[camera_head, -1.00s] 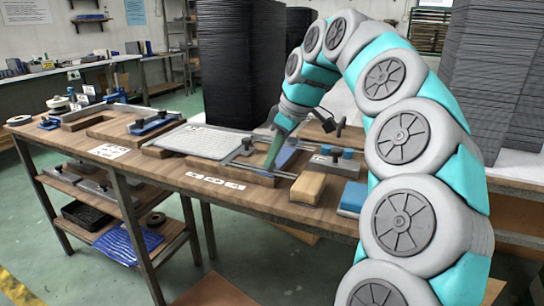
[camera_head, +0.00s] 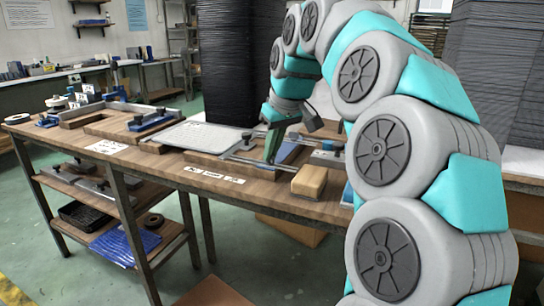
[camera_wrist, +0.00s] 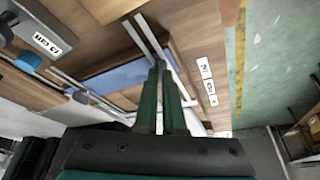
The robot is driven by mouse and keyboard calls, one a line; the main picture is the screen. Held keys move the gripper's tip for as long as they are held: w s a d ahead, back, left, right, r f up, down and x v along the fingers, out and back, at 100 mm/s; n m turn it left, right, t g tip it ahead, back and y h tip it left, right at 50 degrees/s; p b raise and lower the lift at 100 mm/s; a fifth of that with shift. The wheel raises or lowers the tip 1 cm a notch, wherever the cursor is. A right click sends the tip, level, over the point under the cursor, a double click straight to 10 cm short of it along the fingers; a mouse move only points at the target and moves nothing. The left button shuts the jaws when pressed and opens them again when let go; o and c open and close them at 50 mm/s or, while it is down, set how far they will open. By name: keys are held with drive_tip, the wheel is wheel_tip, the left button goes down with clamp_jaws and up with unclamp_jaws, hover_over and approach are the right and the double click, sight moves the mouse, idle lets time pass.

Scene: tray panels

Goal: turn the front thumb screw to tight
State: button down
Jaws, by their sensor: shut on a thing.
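My gripper (camera_head: 269,158) points down at the front of a clamp frame on the wooden bench, with its green fingers close together. In the wrist view the two fingers (camera_wrist: 163,68) reach the frame's metal rail (camera_wrist: 153,38), beside a blue panel (camera_wrist: 122,76). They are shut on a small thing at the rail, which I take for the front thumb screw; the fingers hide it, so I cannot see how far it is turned. The blue panel also shows in the head view (camera_head: 288,153), just right of the fingers.
A wooden block (camera_head: 309,181) lies right of the gripper. White labels (camera_head: 215,174) line the bench's front edge. A grey panel (camera_head: 197,136) lies to the left. A tall black stack (camera_head: 238,65) stands behind. A labelled grey clamp block (camera_wrist: 35,32) shows in the wrist view.

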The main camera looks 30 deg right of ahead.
drive_tip(key=m+h+b, duration=0.1)
drive_tip(key=m+h, duration=0.1)
drive_tip(key=m, duration=0.3)
drive_tip(key=shift+a+m+b, duration=0.1)
drive_tip(key=shift+m+b, duration=0.2)
drive_tip(key=shift+b, duration=0.05)
drive_tip(key=m+h, duration=0.1)
drive_tip(key=m, duration=0.2)
drive_tip(key=m+g+h, duration=0.1)
drive_tip(key=m, duration=0.1)
drive_tip(key=shift+w+a+m+g, duration=0.15)
drive_tip(key=shift+m+g, duration=0.15)
drive_tip(key=shift+m, duration=0.1)
drive_tip(key=c, duration=1)
unclamp_jaws()
drive_tip(key=shift+r, duration=0.1)
drive_tip(key=p+v, duration=0.1)
drive_tip(key=v, duration=0.6)
drive_tip(key=shift+a+r, duration=0.25)
